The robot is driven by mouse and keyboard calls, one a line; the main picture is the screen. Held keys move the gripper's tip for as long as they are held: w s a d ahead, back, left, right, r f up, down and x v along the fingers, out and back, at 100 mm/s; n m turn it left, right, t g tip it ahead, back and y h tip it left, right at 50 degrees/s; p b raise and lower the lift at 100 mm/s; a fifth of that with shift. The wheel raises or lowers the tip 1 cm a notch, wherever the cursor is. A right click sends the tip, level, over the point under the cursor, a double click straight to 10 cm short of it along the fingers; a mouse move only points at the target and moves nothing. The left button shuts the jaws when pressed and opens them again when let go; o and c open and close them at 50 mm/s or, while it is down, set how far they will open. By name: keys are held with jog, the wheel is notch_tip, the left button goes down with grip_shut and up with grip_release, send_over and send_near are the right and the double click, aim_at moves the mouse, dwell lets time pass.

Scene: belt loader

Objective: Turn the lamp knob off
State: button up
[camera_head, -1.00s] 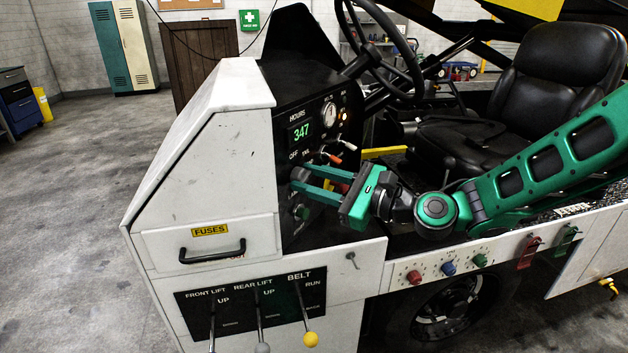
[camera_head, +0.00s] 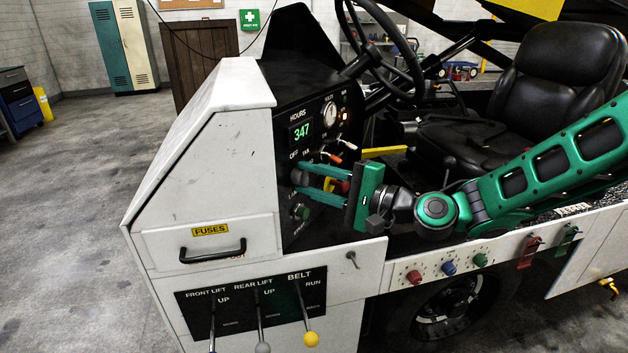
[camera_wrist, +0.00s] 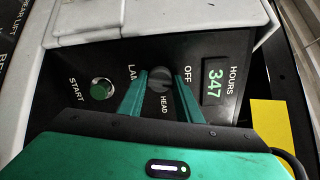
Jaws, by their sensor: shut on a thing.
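The lamp knob (camera_wrist: 159,79) is a dark round knob on the black dashboard panel, with the words OFF, HEAD and a partly hidden LAMP label around it in the wrist view. My gripper (camera_wrist: 160,82) has its two green fingers on either side of the knob, shut on it. In the head view my gripper (camera_head: 298,183) reaches the panel from the right, and its fingers cover most of the knob. Which mark the knob points to is hard to tell.
A green START button (camera_wrist: 102,89) sits beside the knob. The green hours display (camera_wrist: 214,86) reads 347. The steering wheel (camera_head: 385,50) and small levers (camera_head: 345,144) are above. Belt and lift levers (camera_head: 311,339) stand below on the white body.

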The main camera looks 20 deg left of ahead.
jog(key=shift+w+d+f+n, duration=0.1)
jog(key=shift+w+n, duration=0.05)
jog(key=shift+n, duration=0.5)
jog(key=shift+w+d+n, duration=0.1)
jog(key=shift+n, duration=0.55)
jog(key=o, duration=1)
jog(key=shift+o, duration=0.2)
jog(key=shift+s+a, duration=0.1)
jog(key=shift+s, duration=0.05)
jog(key=v, duration=1)
jog(key=shift+d, duration=0.35)
jog(key=shift+s, duration=0.1)
